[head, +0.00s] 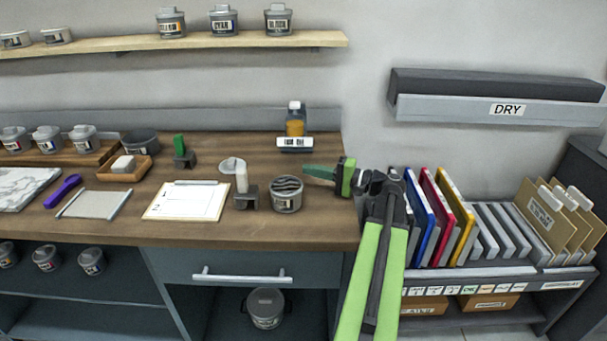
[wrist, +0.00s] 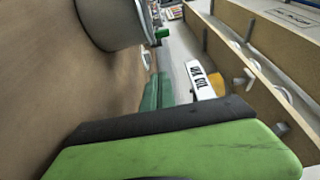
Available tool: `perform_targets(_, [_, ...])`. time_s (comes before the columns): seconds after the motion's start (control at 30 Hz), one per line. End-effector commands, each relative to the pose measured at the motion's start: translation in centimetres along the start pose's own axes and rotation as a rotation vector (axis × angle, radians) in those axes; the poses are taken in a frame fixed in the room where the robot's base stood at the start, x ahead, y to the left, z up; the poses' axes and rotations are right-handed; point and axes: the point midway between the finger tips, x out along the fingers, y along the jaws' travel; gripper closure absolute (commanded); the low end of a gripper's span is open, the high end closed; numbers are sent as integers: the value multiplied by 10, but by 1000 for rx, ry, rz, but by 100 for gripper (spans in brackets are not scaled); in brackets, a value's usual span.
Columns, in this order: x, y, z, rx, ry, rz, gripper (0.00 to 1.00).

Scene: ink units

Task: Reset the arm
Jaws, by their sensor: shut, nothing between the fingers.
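My green gripper (head: 308,173) reaches left from my arm over the right end of the wooden counter (head: 330,222). Its teal fingers are shut with nothing between them, and they also show in the wrist view (wrist: 154,92). The fingertips are just behind and to the right of an open grey tin (head: 287,196), with no clear contact. The tin also shows large at the top left of the wrist view (wrist: 112,22). An amber bottle (head: 296,122) with a white label sign (head: 294,142) stands behind the gripper.
A shelf (head: 180,43) with ink tins hangs above. Coloured binders (head: 440,220) stand right of my arm, below a DRY rack (head: 495,108).

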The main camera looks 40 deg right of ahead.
Motion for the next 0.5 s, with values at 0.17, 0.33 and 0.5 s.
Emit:
perform_targets(0.17, [-47,0,0,0,5,0,100])
perform_targets(0.33, [-70,0,1,0,2,0,100])
perform_targets(0.5, [-77,0,1,0,1,0,100])
